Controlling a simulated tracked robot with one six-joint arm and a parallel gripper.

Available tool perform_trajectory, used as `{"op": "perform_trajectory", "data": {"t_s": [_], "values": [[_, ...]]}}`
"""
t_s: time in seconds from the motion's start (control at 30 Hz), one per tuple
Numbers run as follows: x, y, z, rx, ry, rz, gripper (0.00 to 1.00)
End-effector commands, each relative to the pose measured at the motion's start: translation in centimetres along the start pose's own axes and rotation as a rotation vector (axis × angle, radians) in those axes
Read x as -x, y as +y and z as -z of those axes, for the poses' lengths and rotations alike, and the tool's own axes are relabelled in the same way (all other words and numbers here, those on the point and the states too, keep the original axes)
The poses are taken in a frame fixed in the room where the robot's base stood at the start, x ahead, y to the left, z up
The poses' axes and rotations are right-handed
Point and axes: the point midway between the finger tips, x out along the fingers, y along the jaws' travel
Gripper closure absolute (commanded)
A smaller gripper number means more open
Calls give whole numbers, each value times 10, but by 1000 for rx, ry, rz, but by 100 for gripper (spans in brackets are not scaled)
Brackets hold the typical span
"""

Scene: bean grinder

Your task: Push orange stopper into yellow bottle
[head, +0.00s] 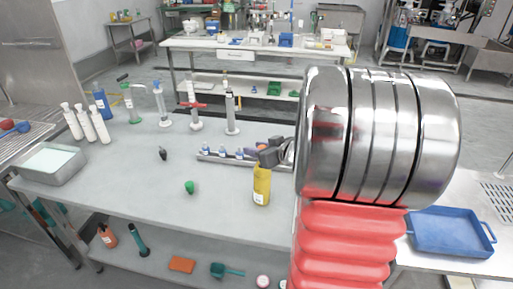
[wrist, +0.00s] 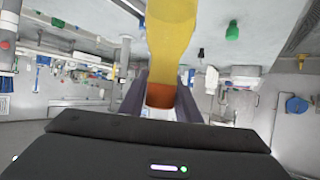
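The yellow bottle (head: 262,187) stands upright near the front edge of the grey table, just left of my arm. In the wrist view the yellow bottle (wrist: 172,28) fills the top middle, its neck end towards my fingers. My gripper (head: 268,157) is at the top of the bottle. In the wrist view the orange stopper (wrist: 160,96) is between the two dark fingers, which close on its sides. The stopper lines up with the bottle's mouth and seems to meet it. How deep it sits is not clear. In the head view my gripper hides the bottle's mouth.
A green stopper (head: 189,187) lies left of the bottle. A rack with small blue bottles (head: 222,153) stands behind. A dark small object (head: 163,153) and white bottles (head: 86,123) are further left. A blue tray (head: 452,230) is at the right. The table's front middle is clear.

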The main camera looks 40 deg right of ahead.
Motion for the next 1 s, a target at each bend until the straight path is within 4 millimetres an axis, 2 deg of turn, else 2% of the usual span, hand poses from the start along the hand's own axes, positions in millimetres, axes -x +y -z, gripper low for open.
{"op": "perform_trajectory", "data": {"t_s": [0.23, 0.57, 0.77, 1.0], "values": [[0, 0, 1, 0, 2, 0, 53], [3, 0, 2, 1, 2, -1, 53], [18, 1, 2, 1, 3, -2, 53], [52, 1, 2, 1, 4, -4, 53]]}}
